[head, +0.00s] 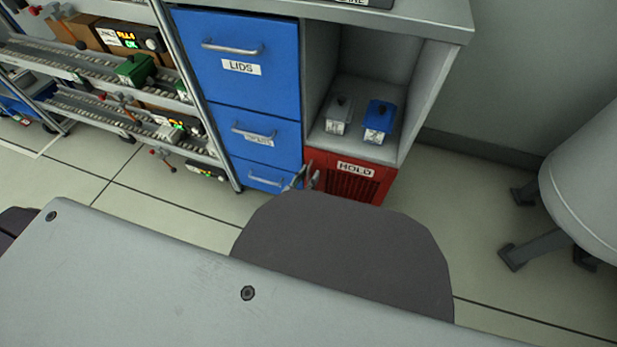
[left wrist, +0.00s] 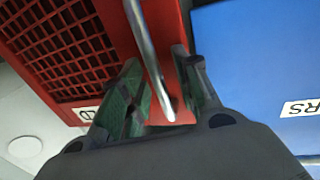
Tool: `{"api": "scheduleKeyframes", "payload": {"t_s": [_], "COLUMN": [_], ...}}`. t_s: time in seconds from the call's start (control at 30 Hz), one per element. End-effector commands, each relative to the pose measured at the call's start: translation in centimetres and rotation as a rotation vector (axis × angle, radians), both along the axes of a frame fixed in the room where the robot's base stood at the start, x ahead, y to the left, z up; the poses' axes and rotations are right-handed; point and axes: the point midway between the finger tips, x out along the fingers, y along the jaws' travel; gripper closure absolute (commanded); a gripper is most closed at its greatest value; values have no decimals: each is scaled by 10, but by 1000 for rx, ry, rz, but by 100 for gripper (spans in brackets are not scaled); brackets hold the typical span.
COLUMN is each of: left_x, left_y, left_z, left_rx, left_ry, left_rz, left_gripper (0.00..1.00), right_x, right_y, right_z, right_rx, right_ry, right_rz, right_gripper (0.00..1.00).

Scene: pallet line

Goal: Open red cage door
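The red cage door (head: 355,182), with a HOLD label and a dark grille, is low in the cabinet in the head view and looks shut. My left gripper (head: 304,180) is at its left edge, mostly hidden behind my own arm. In the left wrist view the red door (left wrist: 62,40) fills the upper left. Its metal bar handle (left wrist: 147,50) runs between the two fingers of my left gripper (left wrist: 155,62). The fingers are apart, one on each side of the bar, and I see no clear contact. My right gripper is not in view.
Blue drawers (head: 245,60) stand directly left of the cage, the top one labelled LIDS. A grey box (head: 339,116) and a blue box (head: 378,120) sit in the open shelf above it. A white round-sided object on dark feet (head: 590,180) stands at right, with clear floor between.

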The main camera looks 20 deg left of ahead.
Motion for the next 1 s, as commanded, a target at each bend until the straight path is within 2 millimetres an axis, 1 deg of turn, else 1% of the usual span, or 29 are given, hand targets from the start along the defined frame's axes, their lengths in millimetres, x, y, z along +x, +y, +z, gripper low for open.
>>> {"api": "scheduleKeyframes", "payload": {"t_s": [0.17, 0.27, 0.43, 1.0], "left_x": [0, 0, 0, -2], "left_y": [0, 0, 0, 2], "left_z": [0, 0, 0, 1], "left_rx": [0, 0, 0, 0], "left_ry": [0, 0, -1, 0], "left_rz": [0, 0, 0, -5], "left_gripper": [68, 78, 100, 100], "right_x": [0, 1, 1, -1], "right_y": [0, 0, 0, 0], "right_z": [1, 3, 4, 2], "right_rx": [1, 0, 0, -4], "right_ry": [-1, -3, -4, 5], "right_rz": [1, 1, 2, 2], "right_gripper": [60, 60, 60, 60]}}
